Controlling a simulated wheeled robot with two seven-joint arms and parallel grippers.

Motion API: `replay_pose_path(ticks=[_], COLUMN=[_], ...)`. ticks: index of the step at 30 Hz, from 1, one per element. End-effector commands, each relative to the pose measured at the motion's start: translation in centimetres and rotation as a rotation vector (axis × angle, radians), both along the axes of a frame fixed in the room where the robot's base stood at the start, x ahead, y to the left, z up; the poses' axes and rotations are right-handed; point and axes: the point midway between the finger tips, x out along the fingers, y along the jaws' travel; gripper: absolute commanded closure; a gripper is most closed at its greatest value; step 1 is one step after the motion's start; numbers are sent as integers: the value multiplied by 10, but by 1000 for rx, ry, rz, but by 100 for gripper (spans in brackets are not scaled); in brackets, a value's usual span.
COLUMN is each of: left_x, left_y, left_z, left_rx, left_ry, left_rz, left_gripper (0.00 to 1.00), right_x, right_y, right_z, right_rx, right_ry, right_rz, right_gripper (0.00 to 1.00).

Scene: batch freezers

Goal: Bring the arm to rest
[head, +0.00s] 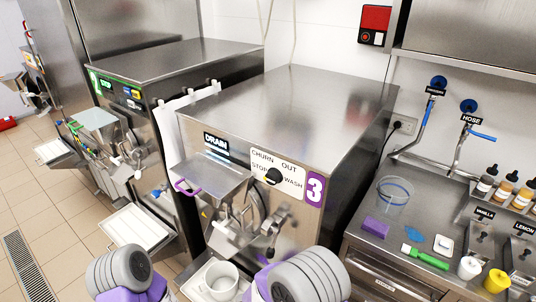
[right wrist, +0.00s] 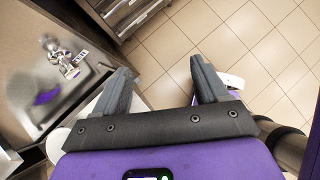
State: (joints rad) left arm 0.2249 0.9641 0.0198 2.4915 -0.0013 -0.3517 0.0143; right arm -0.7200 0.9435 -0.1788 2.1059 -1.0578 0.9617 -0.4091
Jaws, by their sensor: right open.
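My right gripper (right wrist: 163,82) shows in the right wrist view, with its two dark fingers spread wide apart and nothing between them. Beyond the fingers are beige floor tiles. In the head view only grey and purple links of my two arms show at the bottom edge; neither gripper's fingers can be made out there. My left gripper is in no view.
Batch freezer 3 (head: 303,110) stands close in front, with a white container (head: 217,279) below its outlet. Another freezer (head: 180,65) stands to its left. A steel counter (head: 375,248) with bottles and tools is at right. Tiled floor (head: 50,220) is clear at left.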

Motion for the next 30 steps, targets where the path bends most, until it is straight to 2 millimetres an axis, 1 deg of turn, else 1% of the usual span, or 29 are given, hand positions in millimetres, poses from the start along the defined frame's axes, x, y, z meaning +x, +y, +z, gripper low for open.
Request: replay_pose_path(ticks=[1,2,3,5,6,8,9,11,12,14,15,16,18,21,24,30], left_x=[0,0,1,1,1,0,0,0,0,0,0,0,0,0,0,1], left_y=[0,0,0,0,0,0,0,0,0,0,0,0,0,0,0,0], left_z=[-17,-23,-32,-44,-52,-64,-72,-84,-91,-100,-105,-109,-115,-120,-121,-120], left_rx=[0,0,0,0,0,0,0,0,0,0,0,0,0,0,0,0], left_ry=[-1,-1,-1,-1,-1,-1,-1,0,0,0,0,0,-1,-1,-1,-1], left_rz=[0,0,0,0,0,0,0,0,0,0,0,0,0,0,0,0], left_gripper=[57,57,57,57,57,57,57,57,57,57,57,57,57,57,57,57], right_x=[-22,-36,-55,-81,-94,-109,-115,-118,-118,-114,-112,-109,-105,-101,-99,-98], right_y=[-10,-12,-12,-7,-2,7,12,18,20,19,15,12,4,-7,-12,-13], right_z=[-41,-59,-84,-116,-134,-157,-171,-188,-199,-213,-220,-226,-235,-244,-246,-245], right_rx=[90,151,238,364,440,546,608,689,732,780,801,813,828,833,835,837], right_ry=[59,86,121,155,165,164,150,113,77,13,-35,-71,-151,-237,-279,-285], right_rz=[-131,-217,-349,-560,-705,-929,-1084,-1313,-1460,-1664,-1783,-1864,-2017,-2154,-2211,-2215], right_gripper=[27,27,27,27,27,27,27,27,27,27,27,27,27,27,27,27])
